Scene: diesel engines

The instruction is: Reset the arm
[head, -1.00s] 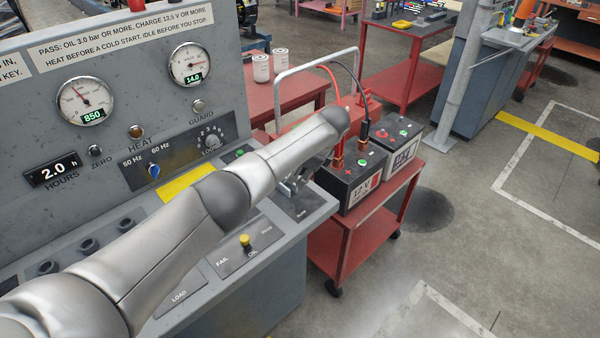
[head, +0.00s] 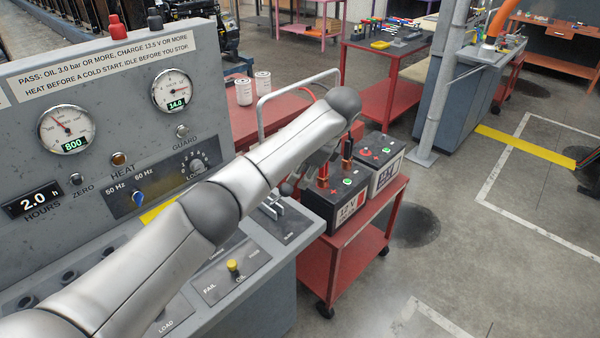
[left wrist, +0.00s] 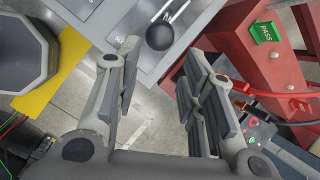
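My left arm reaches across the grey control panel (head: 120,95) from the lower left in the head view. Its wrist is above the panel's right end, and the forearm mostly hides the left gripper there. In the left wrist view the left gripper (left wrist: 161,54) has its two fingers wide apart, with nothing between the pads. A lever with a black ball knob (left wrist: 160,36) shows beyond the fingertips; whether they touch it I cannot tell. My right gripper is not seen.
A red trolley (head: 345,262) with two batteries (head: 335,208) stands right of the panel. A red stand with a green PASS tag (left wrist: 265,32) is close to the gripper's right side. A grey post (head: 440,90) stands farther right. Open floor lies right of the trolley.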

